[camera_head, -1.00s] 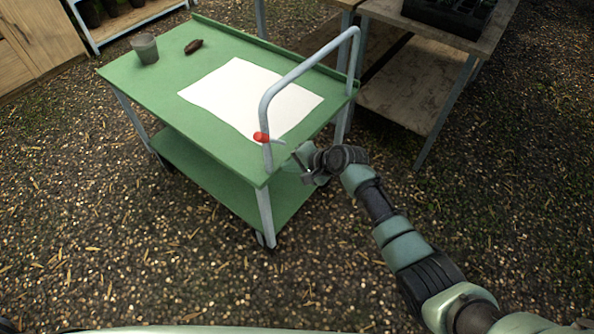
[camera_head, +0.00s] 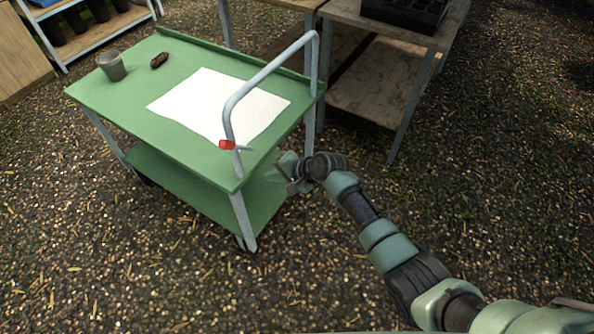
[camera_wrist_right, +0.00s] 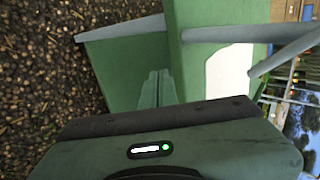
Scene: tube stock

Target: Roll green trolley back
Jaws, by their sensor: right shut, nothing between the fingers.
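The green trolley (camera_head: 187,121) stands on the gravel, with a top deck, a lower shelf (camera_head: 170,180) and pale grey legs. Its grey push handle (camera_head: 262,75) rises at its right end, with a red piece (camera_head: 227,145) low on the near post. A white sheet (camera_head: 219,104), a grey cup (camera_head: 111,66) and a brown cone-like object (camera_head: 159,60) rest on top. My right gripper (camera_head: 283,170) is shut and empty, just right of the trolley's handle end and apart from the handle. Its closed fingers (camera_wrist_right: 157,88) show in the right wrist view before the trolley. My left gripper is not in view.
A wooden bench (camera_head: 375,84) with a dark crate (camera_head: 405,12) stands behind and right of the trolley. A shelf with pots (camera_head: 90,31) and a wooden cabinet (camera_head: 20,58) are at the far left. Gravel in front and at right is clear.

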